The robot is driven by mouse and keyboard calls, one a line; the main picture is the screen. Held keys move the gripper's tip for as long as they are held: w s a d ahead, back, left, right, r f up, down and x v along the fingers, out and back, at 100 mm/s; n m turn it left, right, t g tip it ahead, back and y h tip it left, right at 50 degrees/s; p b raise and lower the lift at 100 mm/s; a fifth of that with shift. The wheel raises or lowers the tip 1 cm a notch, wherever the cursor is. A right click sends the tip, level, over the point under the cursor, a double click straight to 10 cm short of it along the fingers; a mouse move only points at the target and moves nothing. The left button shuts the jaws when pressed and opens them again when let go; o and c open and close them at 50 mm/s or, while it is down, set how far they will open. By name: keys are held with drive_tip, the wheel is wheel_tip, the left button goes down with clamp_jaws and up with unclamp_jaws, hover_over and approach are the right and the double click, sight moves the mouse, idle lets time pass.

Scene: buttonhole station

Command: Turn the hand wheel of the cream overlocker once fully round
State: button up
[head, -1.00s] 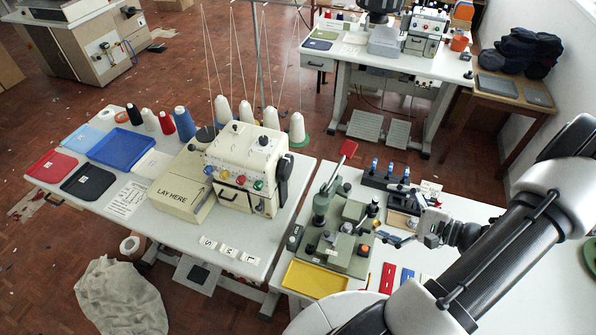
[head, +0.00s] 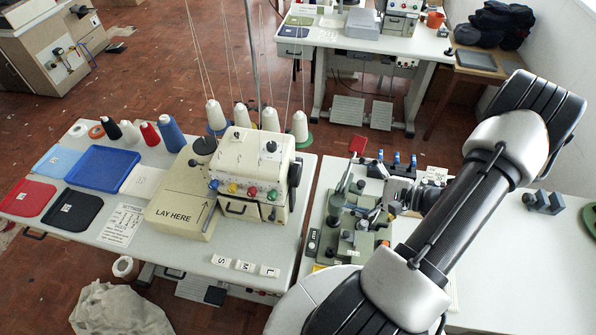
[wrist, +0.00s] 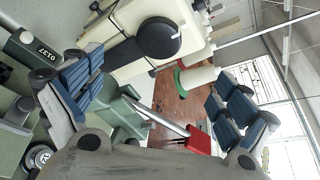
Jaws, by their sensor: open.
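The cream overlocker (head: 250,165) stands on the left table, with colored knobs on its front. Its black hand wheel (head: 294,176) is on its right side. In the wrist view the hand wheel (wrist: 159,38) is a dark disc on the cream body (wrist: 115,45), at the top center. My gripper (wrist: 160,102) is open and empty, with blue ribbed pads on both fingers. The wheel lies beyond the fingertips, apart from them. In the head view my gripper (head: 358,198) is to the right of the wheel, above the green machine; its fingertips are hard to make out.
A green machine (head: 345,235) stands below my gripper on the right table. A red paddle (head: 358,144) rises behind it, and shows between my fingers in the wrist view (wrist: 198,140). Thread cones (head: 300,127) stand behind the overlocker. A narrow gap separates the tables.

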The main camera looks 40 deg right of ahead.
sight(300, 173)
drive_tip(key=b+x, duration=0.1)
drive_tip(key=x, duration=1.4)
drive_tip(key=shift+w+a+f, duration=0.1)
drive_tip(key=shift+w, duration=0.1)
drive_tip(key=c, duration=1.1)
